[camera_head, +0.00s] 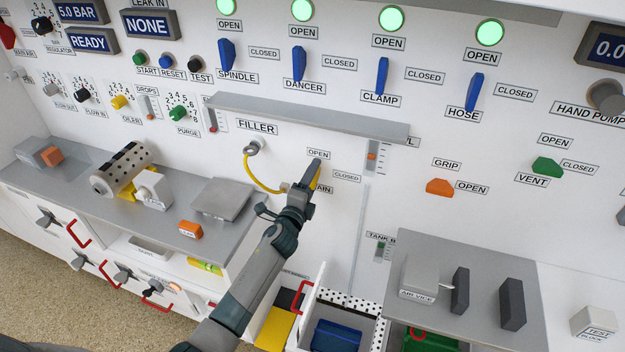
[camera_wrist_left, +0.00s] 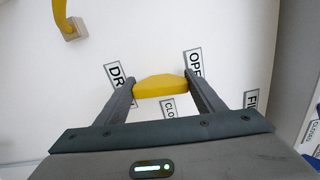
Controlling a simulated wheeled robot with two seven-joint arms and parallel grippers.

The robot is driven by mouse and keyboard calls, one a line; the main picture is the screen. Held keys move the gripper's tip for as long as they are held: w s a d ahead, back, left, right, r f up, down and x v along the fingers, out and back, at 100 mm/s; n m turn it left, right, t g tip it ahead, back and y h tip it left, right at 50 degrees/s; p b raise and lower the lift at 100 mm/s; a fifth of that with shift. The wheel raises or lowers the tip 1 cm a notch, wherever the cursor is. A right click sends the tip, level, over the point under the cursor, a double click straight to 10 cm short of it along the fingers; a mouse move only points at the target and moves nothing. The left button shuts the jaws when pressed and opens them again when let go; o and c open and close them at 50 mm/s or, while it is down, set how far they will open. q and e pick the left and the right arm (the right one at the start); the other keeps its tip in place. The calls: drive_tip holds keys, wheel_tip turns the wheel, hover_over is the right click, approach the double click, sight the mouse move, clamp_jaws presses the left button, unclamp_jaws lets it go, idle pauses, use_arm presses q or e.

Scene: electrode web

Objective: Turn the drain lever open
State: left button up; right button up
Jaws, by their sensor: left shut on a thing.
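The drain lever (camera_wrist_left: 160,86) is a yellow handle on the white panel in the left wrist view. My left gripper (camera_wrist_left: 160,92) is shut on it, one finger at each end. The DRAIN label (camera_wrist_left: 118,78) lies by the left finger, the OPEN label (camera_wrist_left: 194,66) by the right finger, and the CLOSED label (camera_wrist_left: 169,108) just below the lever. In the head view my left gripper (camera_head: 307,181) covers the lever; the OPEN label (camera_head: 318,153) is above and the CLOSED label (camera_head: 346,177) is to the right. I cannot tell exactly where the lever points. My right gripper is out of view.
A grey shelf (camera_head: 310,117) juts out above the gripper. A yellow hose (camera_head: 258,182) runs from the filler port to just left of the gripper. An open drawer (camera_head: 345,305) and a grey counter (camera_head: 470,272) stand below and to the right.

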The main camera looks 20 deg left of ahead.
use_arm(q)
drive_tip(key=shift+n, duration=0.6)
use_arm(e)
drive_tip(key=shift+f, duration=0.1)
use_arm(q)
drive_tip(key=o, duration=1.1)
drive_tip(key=shift+c, duration=0.2)
drive_tip(key=shift+s, duration=0.1)
drive_tip(key=s+b, duration=0.2)
drive_tip(key=s, duration=1.5)
drive_tip(key=shift+a+b, duration=0.3)
drive_tip(key=shift+b, duration=0.1)
use_arm(e)
drive_tip(key=w+f, duration=0.1)
drive_tip(key=w+a+f, duration=0.1)
drive_tip(key=shift+w+t, duration=0.4)
